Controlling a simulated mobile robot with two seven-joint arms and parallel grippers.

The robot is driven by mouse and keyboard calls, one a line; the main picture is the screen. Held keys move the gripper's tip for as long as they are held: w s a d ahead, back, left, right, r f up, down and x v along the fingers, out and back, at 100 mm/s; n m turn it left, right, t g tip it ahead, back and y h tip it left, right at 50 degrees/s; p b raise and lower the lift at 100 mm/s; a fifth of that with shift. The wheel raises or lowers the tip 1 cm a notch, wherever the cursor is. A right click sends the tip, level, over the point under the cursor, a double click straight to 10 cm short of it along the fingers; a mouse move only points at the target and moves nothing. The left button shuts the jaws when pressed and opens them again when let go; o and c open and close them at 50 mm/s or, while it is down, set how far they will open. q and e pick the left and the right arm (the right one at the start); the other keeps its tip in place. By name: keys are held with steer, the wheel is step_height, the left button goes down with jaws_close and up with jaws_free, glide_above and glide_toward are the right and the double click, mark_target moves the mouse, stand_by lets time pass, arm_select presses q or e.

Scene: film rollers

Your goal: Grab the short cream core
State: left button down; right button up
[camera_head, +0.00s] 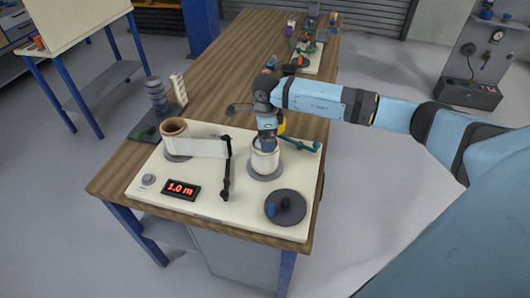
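A short cream core (264,162) stands upright on a round grey base on the cream board (215,216), right of its middle. My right gripper (267,146) points straight down at the core's top from above. Its fingertips are at or inside the core's upper rim, and the arm comes in from the right. The fingers are too small and partly hidden, so I cannot tell whether they grip the core. My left gripper is not in view.
A film roll (174,128) stands at the board's left, its white film reaching a black upright guide (227,168). A red display (181,189) reads 1.0 m. A dark disc (286,206) with knobs sits front right. A teal lever (300,146) is behind the core.

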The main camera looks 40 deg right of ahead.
step_height(320, 180, down, 3)
steer(key=shift+a+r, duration=0.1)
steer(key=shift+r, duration=0.1)
steer(key=c, duration=1.1)
steer(key=shift+w, duration=0.1)
